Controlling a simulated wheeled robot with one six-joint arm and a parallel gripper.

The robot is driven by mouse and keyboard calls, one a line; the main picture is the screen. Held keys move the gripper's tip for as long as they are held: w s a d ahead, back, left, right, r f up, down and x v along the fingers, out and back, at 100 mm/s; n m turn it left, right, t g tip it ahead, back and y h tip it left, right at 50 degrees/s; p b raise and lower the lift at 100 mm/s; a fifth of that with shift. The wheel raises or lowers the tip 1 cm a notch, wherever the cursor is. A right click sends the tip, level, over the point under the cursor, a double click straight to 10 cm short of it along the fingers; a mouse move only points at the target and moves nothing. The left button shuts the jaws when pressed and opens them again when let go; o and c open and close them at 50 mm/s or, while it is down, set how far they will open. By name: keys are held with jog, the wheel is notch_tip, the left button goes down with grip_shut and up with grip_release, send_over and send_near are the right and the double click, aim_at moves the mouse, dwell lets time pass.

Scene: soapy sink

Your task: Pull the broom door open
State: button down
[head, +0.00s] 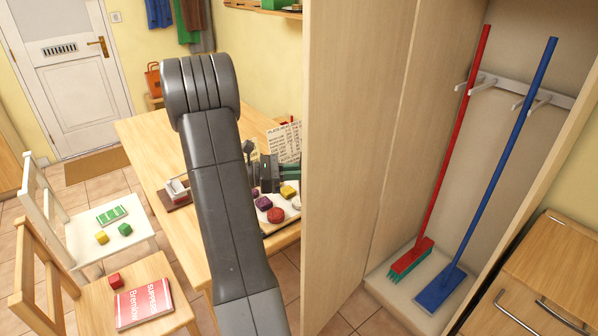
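The broom door (345,130) is a tall pale wood panel standing swung open, left of the broom cupboard. Its inner face is toward me; its outer face and any handle are hidden. The cupboard interior shows a red broom (455,150) and a blue mop (500,175), both leaning upright. My arm crosses the picture left of the door. My gripper (287,172), dark and small, shows beyond the arm, at the door's left edge. Its fingertips are partly hidden, so I cannot tell whether it touches the door or is shut.
A wooden table (150,140) behind my arm bears a tray with several coloured pieces. A white chair (85,245) and a wooden chair (95,305) stand at left. A drawer unit (555,270) stands at lower right. Some tiled floor shows below the door.

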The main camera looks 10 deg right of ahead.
jog(key=shift+d+r, duration=0.1)
jog(key=c, duration=1.4)
grip_release()
jog(key=shift+d, duration=0.2)
jog(key=shift+a, duration=0.2)
jog(key=a+b, duration=0.2)
jog(key=a, duration=1.1)
jog(key=shift+w+a, duration=0.3)
jog(key=shift+w, duration=0.15)
jog(key=d, duration=0.4)
jog(key=d+p, duration=0.1)
jog(key=d, duration=0.4)
jog(key=s+d+p, duration=0.1)
jog(key=d, duration=0.3)
jog(key=shift+d, duration=0.4)
